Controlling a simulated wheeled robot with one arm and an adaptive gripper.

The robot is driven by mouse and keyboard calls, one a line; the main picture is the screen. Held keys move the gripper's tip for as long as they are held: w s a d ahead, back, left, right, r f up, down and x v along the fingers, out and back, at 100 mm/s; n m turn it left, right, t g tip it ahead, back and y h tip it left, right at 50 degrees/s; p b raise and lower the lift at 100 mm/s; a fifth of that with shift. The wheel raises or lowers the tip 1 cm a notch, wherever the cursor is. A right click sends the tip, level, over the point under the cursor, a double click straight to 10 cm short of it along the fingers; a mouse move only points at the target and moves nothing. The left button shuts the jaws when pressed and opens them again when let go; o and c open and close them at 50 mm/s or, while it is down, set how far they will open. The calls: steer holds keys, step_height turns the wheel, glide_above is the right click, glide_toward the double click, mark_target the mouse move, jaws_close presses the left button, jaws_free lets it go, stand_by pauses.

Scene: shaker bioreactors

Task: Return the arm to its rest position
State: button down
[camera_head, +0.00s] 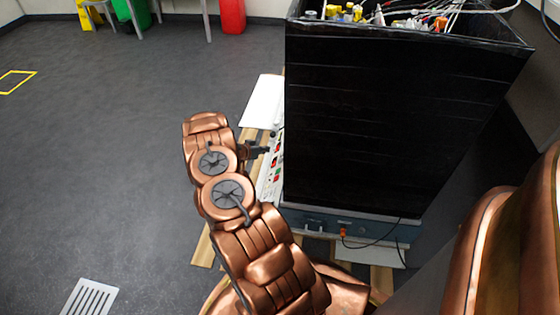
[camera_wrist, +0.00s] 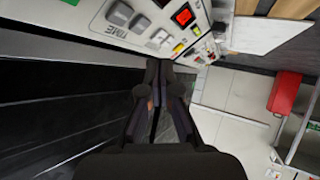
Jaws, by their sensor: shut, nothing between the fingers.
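My gripper (camera_head: 257,150) is at the end of my copper-coloured arm, left of the tall black bioreactor box (camera_head: 385,120) in the head view. It points toward the narrow control panel (camera_head: 272,170) along the box's left side. In the wrist view my gripper (camera_wrist: 160,68) is shut and empty, with its dark fingers close together.
Tubes and yellow-capped parts (camera_head: 350,14) fill the top of the box. A blue-grey base (camera_head: 330,220) with a cable is below it. Open grey floor (camera_head: 110,130) lies to the left. A red bin (camera_head: 232,14) and a green bin (camera_head: 132,12) stand at the back.

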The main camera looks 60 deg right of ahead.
stand_by(0.6)
steer(key=w+a+r+n+t+y+p, duration=0.2)
steer(key=w+a+r+t+p, duration=0.25)
steer(key=w+a+r, duration=0.55)
steer(key=w+a+r+n+t+y+p, duration=0.2)
steer(key=w+a+r+t+p, duration=0.3)
steer(key=w+r, duration=0.8)
steer(key=w+a+r+n+t+y+p, duration=0.1)
steer(key=a+r+n+y+p, duration=0.75)
steer(key=a+r, duration=1.8)
steer(key=s+a+r+n+g+y+p, duration=0.2)
steer(key=s+a+r+n+g+p, duration=0.15)
steer(key=s+a+r+p, duration=1.25)
steer(key=s+r+g+h+p, duration=0.1)
steer(key=s+r, duration=0.3)
steer(key=s, duration=0.7)
steer(key=s+d+r+n+g+h+p, duration=0.1)
steer(key=s+r+g+p, duration=0.1)
steer(key=s, duration=1)
steer(key=s+r+g+h+p, duration=0.1)
steer(key=s+r, duration=0.5)
steer(key=s, duration=0.6)
steer(key=shift+s+d+r+n+g+p, duration=0.15)
steer(key=shift+d+r+n+g+p, duration=0.2)
steer(key=shift+g+p, duration=0.65)
